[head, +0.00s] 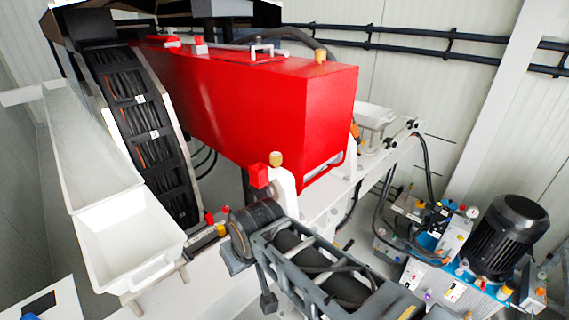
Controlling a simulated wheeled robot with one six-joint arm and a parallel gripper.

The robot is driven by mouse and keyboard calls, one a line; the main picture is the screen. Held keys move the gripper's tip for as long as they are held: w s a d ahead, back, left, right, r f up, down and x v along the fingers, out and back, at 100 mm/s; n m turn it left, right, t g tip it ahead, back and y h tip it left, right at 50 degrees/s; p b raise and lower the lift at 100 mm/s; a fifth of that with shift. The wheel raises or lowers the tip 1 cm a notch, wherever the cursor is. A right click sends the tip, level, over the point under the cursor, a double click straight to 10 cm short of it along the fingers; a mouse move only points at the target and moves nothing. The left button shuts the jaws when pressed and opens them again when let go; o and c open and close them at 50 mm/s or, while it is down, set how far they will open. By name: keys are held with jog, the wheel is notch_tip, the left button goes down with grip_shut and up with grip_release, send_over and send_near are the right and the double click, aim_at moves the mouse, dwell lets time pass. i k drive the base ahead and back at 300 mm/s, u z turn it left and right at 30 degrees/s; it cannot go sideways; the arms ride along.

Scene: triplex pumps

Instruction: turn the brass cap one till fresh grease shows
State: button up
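A brass-coloured cap (276,158) stands upright in the middle of the view, on top of a white rounded bracket (284,188) beside a small red block (260,176). Another brass-coloured cap (320,56) sits on the top right of the large red housing (265,105). I cannot tell from this view which cap is the task's one. No fresh grease can be made out at either cap. I can make out no gripper fingers in this view, and nothing is seen touching either cap.
A dark grey frame with black tubing (315,270) fills the lower middle, close to the nearer cap. A white tray (128,240) stands at left by a black cable chain (140,120). A black motor (508,235) and hoses stand at right. Black rails run along the back wall.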

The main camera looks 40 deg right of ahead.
aim_at(276, 158)
jog(key=z, duration=0.05)
jog(key=k, duration=0.75)
jog(key=z, duration=1.5)
jog(key=i, duration=0.75)
jog(key=u, duration=1.1)
